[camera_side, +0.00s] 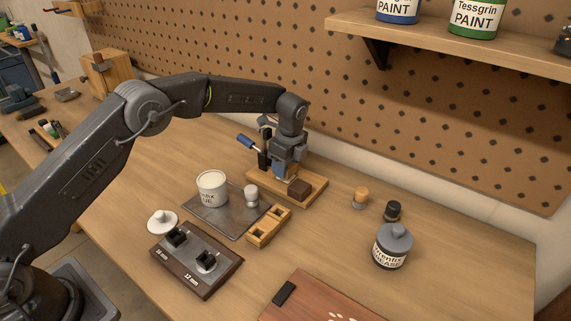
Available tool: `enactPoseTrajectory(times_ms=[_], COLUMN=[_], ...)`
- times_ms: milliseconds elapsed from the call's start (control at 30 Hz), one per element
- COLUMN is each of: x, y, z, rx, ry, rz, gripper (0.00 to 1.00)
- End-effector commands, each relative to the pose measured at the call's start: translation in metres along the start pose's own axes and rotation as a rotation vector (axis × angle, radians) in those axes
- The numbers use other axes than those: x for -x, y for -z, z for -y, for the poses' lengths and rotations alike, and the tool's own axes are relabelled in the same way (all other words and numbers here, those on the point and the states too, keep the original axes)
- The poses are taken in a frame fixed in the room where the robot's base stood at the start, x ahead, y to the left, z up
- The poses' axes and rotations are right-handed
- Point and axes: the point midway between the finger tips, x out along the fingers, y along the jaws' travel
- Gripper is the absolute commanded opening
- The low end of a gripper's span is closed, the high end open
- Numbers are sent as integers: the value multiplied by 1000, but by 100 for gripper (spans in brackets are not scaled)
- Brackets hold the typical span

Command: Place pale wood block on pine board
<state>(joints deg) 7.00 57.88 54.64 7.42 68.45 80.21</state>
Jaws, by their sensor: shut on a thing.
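The pine board (263,181) lies flat on the bench near the pegboard wall. My gripper (284,175) points down over the board and is shut on a small pale piece, which looks like the pale wood block (292,180). The fingers hide most of it, and I cannot tell whether its underside touches the board. A dark brown block (301,189) sits on the board just in front and to the right of my gripper.
A blue-handled tool (245,141) and dark upright stand by the board's back left. A metal plate with a white tub (212,188), a wooden slotted holder (268,227) and a dark socket block (196,260) stand in front. A grease jar (392,247) stands right.

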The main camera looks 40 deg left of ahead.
Motion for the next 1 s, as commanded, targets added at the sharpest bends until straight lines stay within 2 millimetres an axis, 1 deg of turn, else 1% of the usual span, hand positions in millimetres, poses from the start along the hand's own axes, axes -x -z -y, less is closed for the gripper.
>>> enactPoseTrajectory(times_ms=[500, 533, 767, 800, 1000], x=[-13, -14, -16, -16, -16], y=[2, 2, 2, 2, 2], z=[-1, -1, -2, -2, -2], rx=[-1, -1, -1, -1, -1], ry=[-4, -5, -10, -10, -12], rz=[0, 0, 0, 0, -1], gripper=[21, 49, 71, 73, 73])
